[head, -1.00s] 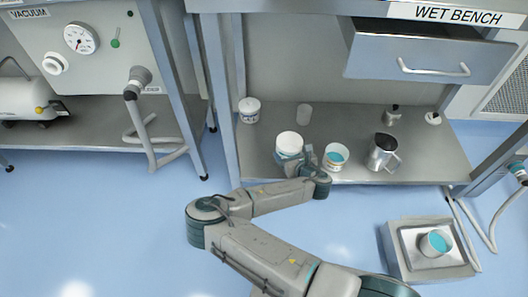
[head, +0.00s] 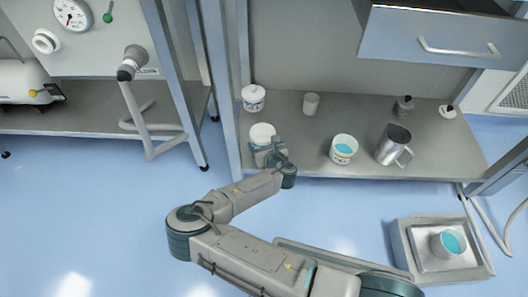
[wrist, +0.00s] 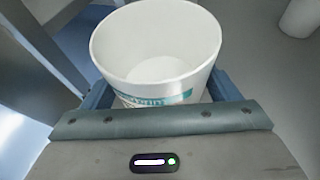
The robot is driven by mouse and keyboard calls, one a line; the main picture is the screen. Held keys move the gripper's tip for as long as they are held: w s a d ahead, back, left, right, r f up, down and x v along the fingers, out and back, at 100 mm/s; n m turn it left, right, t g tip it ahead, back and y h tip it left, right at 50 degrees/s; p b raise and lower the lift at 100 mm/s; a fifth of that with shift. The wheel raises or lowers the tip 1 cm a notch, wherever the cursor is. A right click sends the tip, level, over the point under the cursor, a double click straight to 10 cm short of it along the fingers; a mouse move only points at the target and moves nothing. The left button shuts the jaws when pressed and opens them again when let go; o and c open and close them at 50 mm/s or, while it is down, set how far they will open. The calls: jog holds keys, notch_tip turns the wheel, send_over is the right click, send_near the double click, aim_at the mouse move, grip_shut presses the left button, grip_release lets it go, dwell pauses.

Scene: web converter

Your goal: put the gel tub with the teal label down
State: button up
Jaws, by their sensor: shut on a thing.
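The gel tub with the teal label (wrist: 158,50) is white and fills the middle of the wrist view, its wide open rim towards the camera. Its inside looks white, and a teal-printed label shows on the near side. My gripper (wrist: 150,88) is shut on it, with a blue finger on each side. In the head view the held tub (head: 262,134) is upright over the left front part of the lower wet-bench shelf (head: 300,142), with my gripper (head: 266,154) at its front. I cannot tell whether its base touches the shelf; the gripper hides its lower part.
A tub with teal contents (head: 343,149) and a metal jug (head: 393,146) stand to the right. The bench's left post (head: 228,80) is close. The shelf between is clear.

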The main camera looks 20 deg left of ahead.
jog(key=shift+f+b, duration=0.95)
jog(key=shift+f, duration=0.85)
jog(key=shift+f, duration=0.15)
jog(key=o, duration=1)
jog(key=shift+s+d+r, duration=0.1)
jog(key=shift+s+r, duration=0.05)
jog(key=shift+r, duration=0.15)
jog(key=p+v, duration=0.5)
jog(key=v, duration=0.6)
jog(key=shift+s+d+p, duration=0.2)
jog(key=shift+s+p, duration=0.05)
jog(key=shift+p, duration=0.05)
